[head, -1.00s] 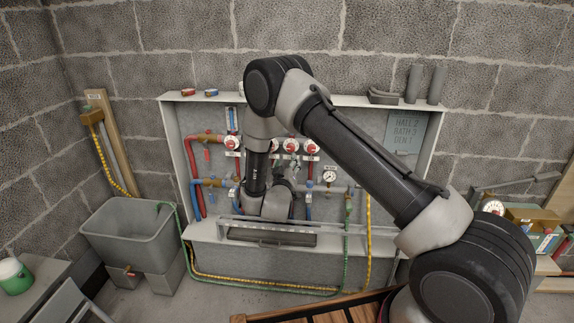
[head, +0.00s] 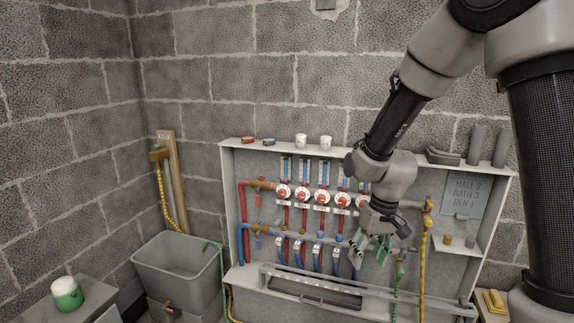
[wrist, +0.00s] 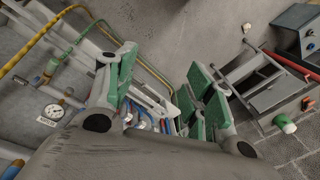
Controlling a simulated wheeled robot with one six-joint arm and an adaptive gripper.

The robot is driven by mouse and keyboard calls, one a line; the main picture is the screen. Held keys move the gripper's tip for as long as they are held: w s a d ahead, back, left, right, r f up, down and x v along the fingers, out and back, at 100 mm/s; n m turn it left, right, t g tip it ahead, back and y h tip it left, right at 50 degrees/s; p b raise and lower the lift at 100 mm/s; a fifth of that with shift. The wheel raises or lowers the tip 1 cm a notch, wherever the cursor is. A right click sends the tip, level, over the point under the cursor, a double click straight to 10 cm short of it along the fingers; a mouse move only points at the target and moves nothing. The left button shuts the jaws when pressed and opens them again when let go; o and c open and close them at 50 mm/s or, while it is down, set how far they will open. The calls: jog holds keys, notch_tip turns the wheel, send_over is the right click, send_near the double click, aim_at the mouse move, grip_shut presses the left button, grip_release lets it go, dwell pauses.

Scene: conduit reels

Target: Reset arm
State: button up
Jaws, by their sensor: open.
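My gripper (head: 372,246) hangs at the end of my arm in front of the right part of the manifold cabinet (head: 228,200) in the head view. Its green-padded fingers are spread apart with nothing between them. The wrist view shows the same open fingers (wrist: 160,95) on either side of a gap. Red and blue pipes with several red-and-white valves (head: 321,197) fill the cabinet, and my wrist hides some of its right side. A pressure gauge (wrist: 53,111) shows at the left in the wrist view.
A grey sink (head: 178,268) stands left of the cabinet. A green-and-white tub (head: 67,293) sits on a grey surface at lower left. White cups (head: 326,142) stand on the cabinet top. Yellow (head: 423,270) and green hoses hang close to my gripper.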

jog(key=s+d+r+m+t, duration=0.1)
jog(key=s+d+r+t, duration=0.1)
jog(key=s+d+r, duration=0.6)
jog(key=s+d+r+m+t+h, duration=0.1)
jog(key=s+d+r+t, duration=0.1)
jog(key=s+d+r, duration=0.6)
jog(key=v, duration=0.5)
jog(key=shift+s+r, duration=0.2)
jog(key=shift+s, duration=0.05)
jog(key=shift+a, duration=0.15)
